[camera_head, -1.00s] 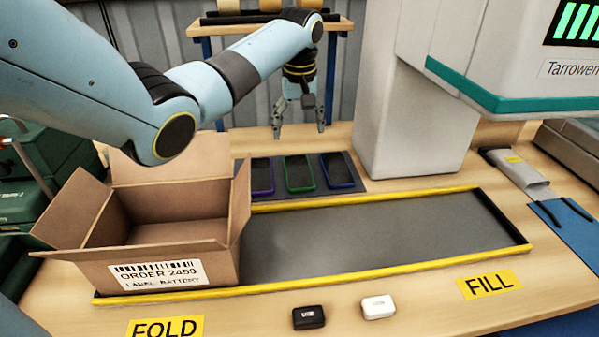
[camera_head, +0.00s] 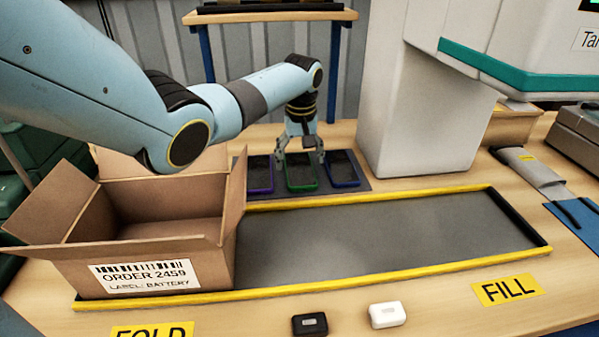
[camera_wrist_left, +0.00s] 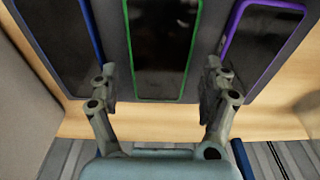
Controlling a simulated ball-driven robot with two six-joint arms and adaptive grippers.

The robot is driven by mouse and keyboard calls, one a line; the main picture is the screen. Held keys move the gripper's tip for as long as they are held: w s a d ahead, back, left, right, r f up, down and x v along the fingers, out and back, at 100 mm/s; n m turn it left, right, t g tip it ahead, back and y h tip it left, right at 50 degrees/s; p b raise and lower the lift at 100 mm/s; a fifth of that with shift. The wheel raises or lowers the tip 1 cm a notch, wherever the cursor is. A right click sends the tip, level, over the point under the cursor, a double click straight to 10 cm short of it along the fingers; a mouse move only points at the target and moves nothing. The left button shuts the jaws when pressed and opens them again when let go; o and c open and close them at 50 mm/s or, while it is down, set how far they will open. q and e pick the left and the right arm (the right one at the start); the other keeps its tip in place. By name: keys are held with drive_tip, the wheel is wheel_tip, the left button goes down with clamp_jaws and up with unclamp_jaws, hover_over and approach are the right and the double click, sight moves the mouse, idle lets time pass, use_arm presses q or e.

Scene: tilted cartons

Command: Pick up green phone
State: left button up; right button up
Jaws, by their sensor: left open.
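The green phone (camera_head: 301,172) lies on a dark mat between a purple phone (camera_head: 260,174) and a blue phone (camera_head: 342,169). My left gripper (camera_head: 299,163) is over the far end of the green phone, fingers spread and empty. In the left wrist view the green phone (camera_wrist_left: 160,50) lies between the two open fingertips (camera_wrist_left: 158,85). The purple phone (camera_wrist_left: 262,45) is to the right there and the blue phone (camera_wrist_left: 55,40) to the left. I cannot tell the exact height above the phone. My right gripper is not in view.
An open carton (camera_head: 150,245) stands at the left on a yellow-edged grey strip (camera_head: 380,240). A white machine column (camera_head: 425,110) rises right of the phones. A black box (camera_head: 309,324) and a white box (camera_head: 387,314) lie at the front. The strip's right part is clear.

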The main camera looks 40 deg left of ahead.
sight(300, 170)
use_arm(q)
wheel_tip(300, 170, down, 3)
drive_tip(key=shift+w+a+r, duration=0.1)
drive_tip(key=shift+a+r, duration=0.05)
drive_tip(key=shift+r, duration=0.05)
drive_tip(key=shift+r, duration=0.1)
drive_tip(key=c, duration=1.1)
